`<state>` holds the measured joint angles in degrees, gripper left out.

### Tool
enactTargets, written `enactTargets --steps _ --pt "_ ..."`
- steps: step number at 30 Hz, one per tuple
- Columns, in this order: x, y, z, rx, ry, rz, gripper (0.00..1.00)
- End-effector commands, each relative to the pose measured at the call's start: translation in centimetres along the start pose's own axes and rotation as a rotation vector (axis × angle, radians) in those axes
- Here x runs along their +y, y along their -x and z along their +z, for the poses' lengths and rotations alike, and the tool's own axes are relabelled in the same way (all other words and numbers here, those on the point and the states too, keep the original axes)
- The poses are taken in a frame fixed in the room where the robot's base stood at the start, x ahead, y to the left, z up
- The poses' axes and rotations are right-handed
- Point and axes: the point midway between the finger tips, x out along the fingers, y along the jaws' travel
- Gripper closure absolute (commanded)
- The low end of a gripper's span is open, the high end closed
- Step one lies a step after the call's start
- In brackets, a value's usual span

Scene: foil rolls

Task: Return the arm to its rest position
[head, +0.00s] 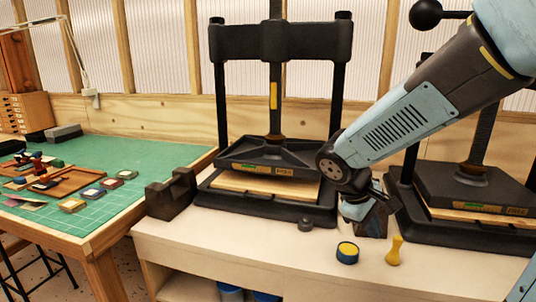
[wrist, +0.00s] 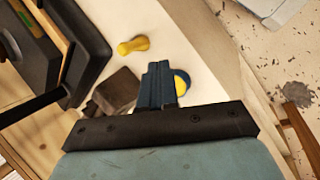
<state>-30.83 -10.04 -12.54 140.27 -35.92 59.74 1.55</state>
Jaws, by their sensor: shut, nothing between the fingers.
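My arm reaches in from the upper right of the head view, bent down at its dark joint. My gripper (head: 376,222) hangs low over the pale bench, between the two black presses. In the wrist view my gripper (wrist: 158,66) shows its blue fingers together, with nothing between them.
A yellow handle (head: 394,250) stands near the gripper. A dark block (wrist: 118,91) lies beside the fingers. The left press (head: 280,38) and right press (head: 480,185) flank the arm. The bench front (head: 290,262) has free room. A green-matted table (head: 130,155) is at left.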

Motion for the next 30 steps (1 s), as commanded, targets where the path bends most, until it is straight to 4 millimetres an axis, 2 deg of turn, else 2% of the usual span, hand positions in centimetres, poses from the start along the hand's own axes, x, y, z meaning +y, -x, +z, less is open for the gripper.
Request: enactTargets --steps 6,18,24,30 --pt "0.1 2.3 3.2 0.131 -0.219 -0.128 1.0" --pt "-0.5 7.7 7.9 0.395 -0.593 -0.287 1.0" --pt "-0.9 10.0 9.3 0.501 -0.721 -0.321 1.0" --pt "-1.1 10.8 9.8 0.543 -0.767 -0.331 1.0"
